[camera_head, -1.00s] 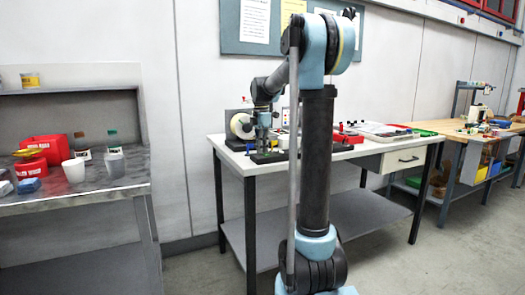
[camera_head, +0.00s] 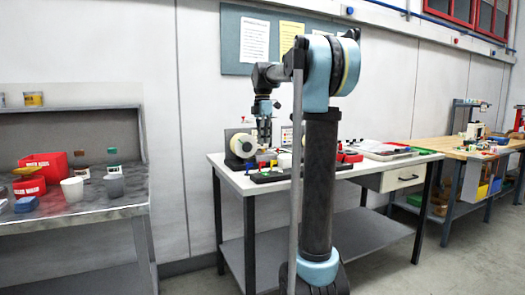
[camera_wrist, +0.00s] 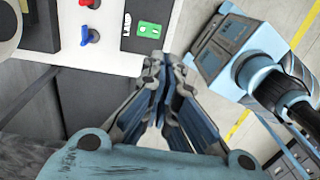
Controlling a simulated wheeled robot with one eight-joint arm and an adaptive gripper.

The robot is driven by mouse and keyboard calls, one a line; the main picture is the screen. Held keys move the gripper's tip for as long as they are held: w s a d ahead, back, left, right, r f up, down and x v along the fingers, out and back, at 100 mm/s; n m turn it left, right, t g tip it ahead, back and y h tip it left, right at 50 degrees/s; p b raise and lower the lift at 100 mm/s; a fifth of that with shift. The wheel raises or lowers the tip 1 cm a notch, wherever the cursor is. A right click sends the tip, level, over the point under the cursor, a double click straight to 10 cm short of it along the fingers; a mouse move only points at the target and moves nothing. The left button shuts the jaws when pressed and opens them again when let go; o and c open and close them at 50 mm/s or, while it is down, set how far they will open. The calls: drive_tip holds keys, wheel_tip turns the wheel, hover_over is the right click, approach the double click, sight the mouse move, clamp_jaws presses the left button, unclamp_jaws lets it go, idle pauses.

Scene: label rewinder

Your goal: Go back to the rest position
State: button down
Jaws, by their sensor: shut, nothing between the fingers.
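My gripper (camera_head: 264,142) hangs fingers down above the left part of the white-topped table, just right of the label rewinder. Its fingers are shut with nothing between them, and the wrist view shows the tips together (camera_wrist: 158,60). The label rewinder (camera_head: 242,145) carries a pale roll and stands at the table's left end. In the wrist view a white panel (camera_wrist: 112,62) with a red knob, a blue knob and a green switch lies beyond the fingertips. My arm is bent, its upper link rising in front of the table.
The white table (camera_head: 228,177) holds red bins (camera_head: 347,157) and trays to the right. A wooden bench (camera_head: 465,152) stands at far right. Grey floor is open at lower right.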

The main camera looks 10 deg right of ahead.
drive_tip(key=shift+s+r, duration=0.1)
drive_tip(key=shift+r, duration=0.4)
drive_tip(key=s+d+f+m+t, duration=0.1)
drive_tip(key=s+d+f+m, duration=0.1)
drive_tip(key=s+f+m, duration=0.8)
drive_tip(key=s+d+f+m+t, duration=0.2)
drive_tip(key=s+f+m, duration=0.9)
drive_tip(key=s+f, duration=1.3)
drive_tip(key=shift+s+d+f, duration=0.15)
drive_tip(key=shift+s+d, duration=0.3)
drive_tip(key=shift+s, duration=0.05)
